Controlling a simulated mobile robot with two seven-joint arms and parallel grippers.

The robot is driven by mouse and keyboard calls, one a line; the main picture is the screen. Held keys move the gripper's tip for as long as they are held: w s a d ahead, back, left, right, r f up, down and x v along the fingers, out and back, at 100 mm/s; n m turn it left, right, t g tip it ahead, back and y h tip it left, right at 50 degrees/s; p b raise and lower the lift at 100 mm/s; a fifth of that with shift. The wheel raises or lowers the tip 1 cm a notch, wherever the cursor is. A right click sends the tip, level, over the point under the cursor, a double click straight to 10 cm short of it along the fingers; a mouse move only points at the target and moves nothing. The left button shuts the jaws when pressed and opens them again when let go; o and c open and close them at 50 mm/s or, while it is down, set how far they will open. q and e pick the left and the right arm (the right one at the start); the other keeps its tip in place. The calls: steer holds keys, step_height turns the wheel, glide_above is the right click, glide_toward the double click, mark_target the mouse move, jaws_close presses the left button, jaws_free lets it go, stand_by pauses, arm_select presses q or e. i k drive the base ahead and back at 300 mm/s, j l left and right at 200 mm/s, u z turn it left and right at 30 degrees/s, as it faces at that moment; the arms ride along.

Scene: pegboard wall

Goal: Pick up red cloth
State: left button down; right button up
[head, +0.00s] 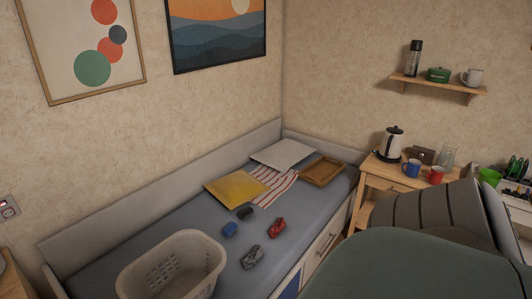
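A crumpled red cloth (277,228) lies on the grey mattress of the daybed (190,232), near its front edge. A crumpled grey cloth (252,257) lies just in front of it and to the left. A small blue cloth (230,229) lies to its left, and a dark one (245,213) lies behind the blue one. Nothing covers the red cloth. Neither of my grippers is in view.
A white laundry basket (172,268) stands on the bed's near end. A large dark green padded shape (405,265) fills the lower right. A kettle (391,144) stands on a side table.

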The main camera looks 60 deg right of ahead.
mark_target(277, 228)
steer(key=z, duration=2)
steer(key=i+u, duration=0.1)
steer(key=u, duration=0.35)
steer(key=l+u, duration=0.15)
steer(key=u, duration=0.35)
steer(key=i+l+u, duration=0.1)
steer(key=u, duration=0.35)
steer(key=i+l+u, duration=0.1)
steer(key=l+u, duration=0.25)
steer(key=l, duration=0.15)
steer(key=l+u, duration=0.6)
steer(key=l, duration=0.35)
steer(key=k+l+u, duration=0.15)
steer(key=l, duration=0.95)
steer(key=k+l, duration=0.15)
steer(key=l, duration=0.4)
steer(key=l+u, duration=0.1)
steer(key=l, duration=0.45)
steer(key=k+l, duration=0.15)
steer(key=l, duration=0.35)
